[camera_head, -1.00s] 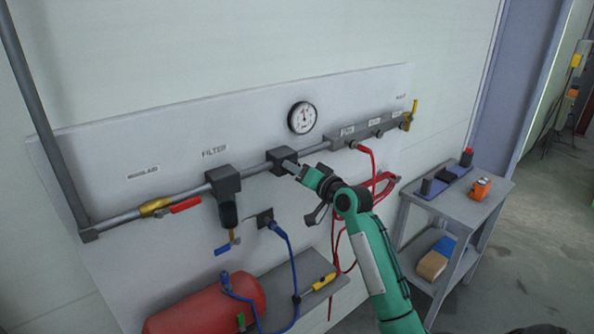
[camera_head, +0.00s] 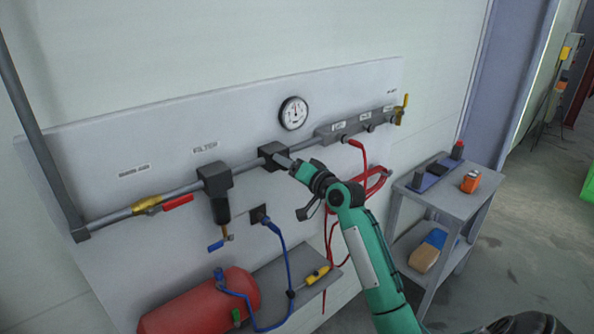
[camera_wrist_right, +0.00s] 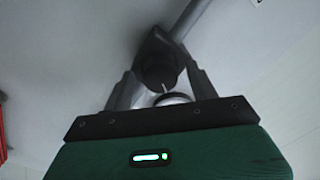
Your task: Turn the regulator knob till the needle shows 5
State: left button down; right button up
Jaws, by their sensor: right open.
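The regulator is a dark block (camera_head: 272,156) on the grey pipe, below the gauge. Its round dark knob (camera_wrist_right: 159,73) faces the right wrist camera and has a pale line on it; in the head view my right gripper hides the knob. The gauge (camera_head: 293,113) is a white dial with a dark rim. Its needle points roughly upward, but the numbers are too small to read. My right gripper (camera_head: 287,161) is open at the regulator. In the right wrist view, its fingers (camera_wrist_right: 160,76) stand on either side of the knob; contact is not clear. My left gripper is not in view.
The filter (camera_head: 215,180) and a red-handled valve (camera_head: 177,202) sit left on the pipe. An outlet manifold (camera_head: 345,131) with a red hose is to the right. A red tank (camera_head: 195,305) stands below, and a grey cart (camera_head: 450,195) at right.

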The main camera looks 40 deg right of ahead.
jog(key=s+d+b, duration=0.1)
jog(key=s+b, duration=0.4)
jog(key=s, duration=0.8)
jog(key=shift+s+d, duration=0.25)
jog(key=shift+d, duration=0.15)
jog(key=shift+f, duration=0.1)
dwell(2.1)
notch_tip(320, 180, down, 6)
jog(key=n+t+b, duration=0.4)
jog(key=n+b, duration=0.4)
jog(key=b, duration=0.4)
jog(key=shift+n+t+h, duration=0.3)
jog(key=shift+t, duration=0.1)
jog(key=p+x, duration=0.1)
jog(key=x, duration=0.3)
jog(key=p+x, duration=0.2)
jog(key=x, duration=0.3)
jog(key=p+x, duration=0.1)
jog(key=x, duration=0.4)
jog(key=shift+w+a+f+p, duration=0.2)
jog(key=shift+w+a+p, duration=0.1)
jog(key=shift+a, duration=0.15)
jog(key=shift+s, duration=0.1)
jog(key=shift+c, duration=0.6)
